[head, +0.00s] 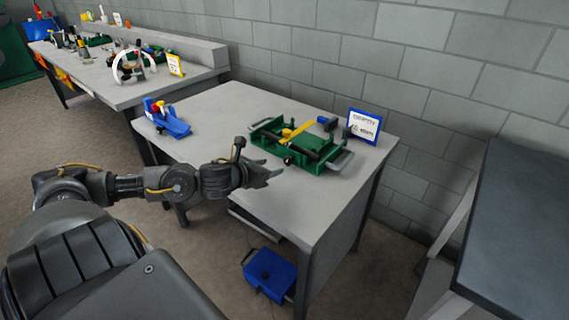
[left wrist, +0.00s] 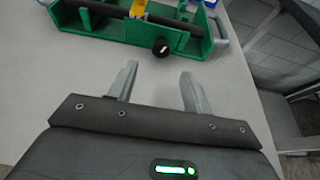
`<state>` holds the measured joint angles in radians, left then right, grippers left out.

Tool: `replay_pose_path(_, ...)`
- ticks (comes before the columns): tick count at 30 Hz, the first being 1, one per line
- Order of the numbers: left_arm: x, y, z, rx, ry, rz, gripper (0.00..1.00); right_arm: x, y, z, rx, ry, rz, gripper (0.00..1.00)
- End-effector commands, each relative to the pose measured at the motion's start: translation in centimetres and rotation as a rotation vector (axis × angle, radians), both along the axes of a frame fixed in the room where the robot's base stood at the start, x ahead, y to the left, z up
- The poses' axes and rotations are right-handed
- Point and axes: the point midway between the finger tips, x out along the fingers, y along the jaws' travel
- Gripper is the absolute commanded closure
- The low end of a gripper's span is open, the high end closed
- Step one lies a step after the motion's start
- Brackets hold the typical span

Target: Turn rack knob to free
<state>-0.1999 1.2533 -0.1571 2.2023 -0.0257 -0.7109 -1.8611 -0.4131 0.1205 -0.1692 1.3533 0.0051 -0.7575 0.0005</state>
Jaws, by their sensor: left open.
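The green rack (head: 305,146) stands on the grey table, with a yellow lever across its top. In the left wrist view the green rack (left wrist: 110,27) fills the upper part. A small black knob (left wrist: 160,46) with a white mark sits on its near side; the knob also shows in the head view (head: 288,161). My left gripper (head: 272,175) is open and empty above the table, short of the rack's near side. In the left wrist view its two fingers (left wrist: 158,88) point toward the rack, apart from the knob. My right gripper is not in view.
A blue-framed sign (head: 363,126) stands behind the rack. A blue fixture (head: 166,118) is at the table's left. A blue box (head: 270,273) sits below the table. A dark bench (head: 520,230) stands at right. The tabletop before the rack is clear.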

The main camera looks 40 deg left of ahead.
Motion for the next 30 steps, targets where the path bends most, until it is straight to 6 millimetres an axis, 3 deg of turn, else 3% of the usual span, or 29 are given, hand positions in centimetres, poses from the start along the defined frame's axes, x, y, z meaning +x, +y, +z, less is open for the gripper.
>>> replay_pose_path(9,4.8,0.0,-1.7,-0.006,-0.003,0.001,0.50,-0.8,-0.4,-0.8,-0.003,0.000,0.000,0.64)
replay_pose_path(15,6.8,0.0,-2.6,-0.003,-0.002,0.000,0.50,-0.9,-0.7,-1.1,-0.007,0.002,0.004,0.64)
replay_pose_path(27,7.3,0.0,-3.0,-0.002,0.000,-0.001,0.50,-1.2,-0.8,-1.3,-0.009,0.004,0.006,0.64)
replay_pose_path(30,7.3,0.0,-3.0,-0.002,0.000,-0.001,0.63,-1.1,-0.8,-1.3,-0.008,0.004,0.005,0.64)
